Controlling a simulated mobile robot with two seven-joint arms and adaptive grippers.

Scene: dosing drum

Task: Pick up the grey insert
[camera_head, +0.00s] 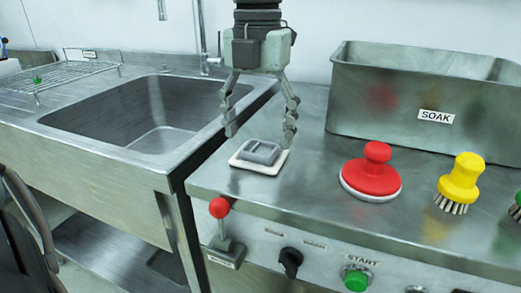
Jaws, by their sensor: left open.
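The grey insert (261,152) sits on a white tray-like base (243,164) on the steel counter, right of the sink. My left gripper (260,131) is above and around it, pointing down, with its two fingers apart on either side. The fingertips are close to the insert's height in the picture; I cannot tell whether they touch it. My right gripper is not in view.
A red round-handled tool (372,174) and a yellow brush (459,183) stand to the right. A steel bin labelled SOAK (390,100) is behind them. A red-knobbed lever (219,208) rises at the counter's front edge. The sink (140,112) is on the left.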

